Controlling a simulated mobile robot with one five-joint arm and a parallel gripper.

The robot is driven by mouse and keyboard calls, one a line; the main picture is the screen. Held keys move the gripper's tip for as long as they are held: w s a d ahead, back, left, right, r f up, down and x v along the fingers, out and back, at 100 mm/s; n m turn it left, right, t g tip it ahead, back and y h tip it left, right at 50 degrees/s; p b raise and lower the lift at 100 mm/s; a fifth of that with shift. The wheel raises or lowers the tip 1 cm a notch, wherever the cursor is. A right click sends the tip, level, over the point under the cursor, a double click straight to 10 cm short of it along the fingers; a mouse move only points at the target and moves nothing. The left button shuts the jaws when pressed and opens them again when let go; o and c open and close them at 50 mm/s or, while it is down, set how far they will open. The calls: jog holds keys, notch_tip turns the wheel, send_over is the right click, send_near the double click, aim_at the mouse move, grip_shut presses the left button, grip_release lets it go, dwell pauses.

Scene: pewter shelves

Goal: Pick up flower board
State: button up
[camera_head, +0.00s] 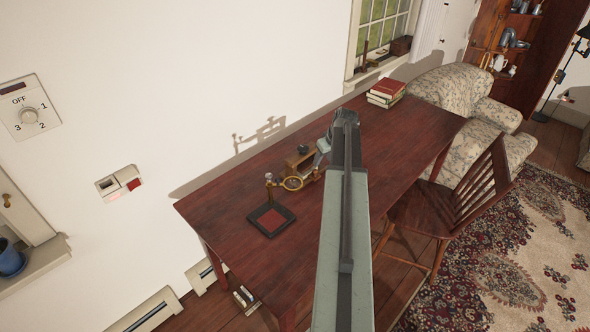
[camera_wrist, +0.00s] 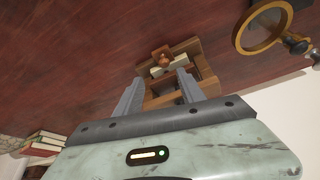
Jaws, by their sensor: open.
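I cannot make out anything that is clearly a flower board. My gripper (camera_wrist: 160,78) is open in the wrist view, its two grey fingers apart. Beyond and between the fingers is a wooden desk stand (camera_wrist: 207,84) with a small brown knob-like thing (camera_wrist: 162,57) and a pale cream piece (camera_wrist: 172,66) on it. I cannot tell whether the fingers touch the stand. In the head view the stand (camera_head: 293,161) sits on the dark red table (camera_head: 232,196), just left of my gripper, and my arm hides part of that area.
Books (camera_head: 386,89) lie at the table's far end. A wooden chair (camera_head: 445,205) is at the right; the wall (camera_head: 200,90) is behind.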

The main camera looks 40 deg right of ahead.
aim_at(315, 170)
jog(key=b+x, duration=0.7)
jog(key=x, duration=0.1)
jog(key=shift+w+a+f+b, duration=0.2)
jog(key=shift+a+f+b, duration=0.05)
jog(key=shift+a+b, duration=0.1)
jog(key=shift+r, duration=0.2)
grip_shut()
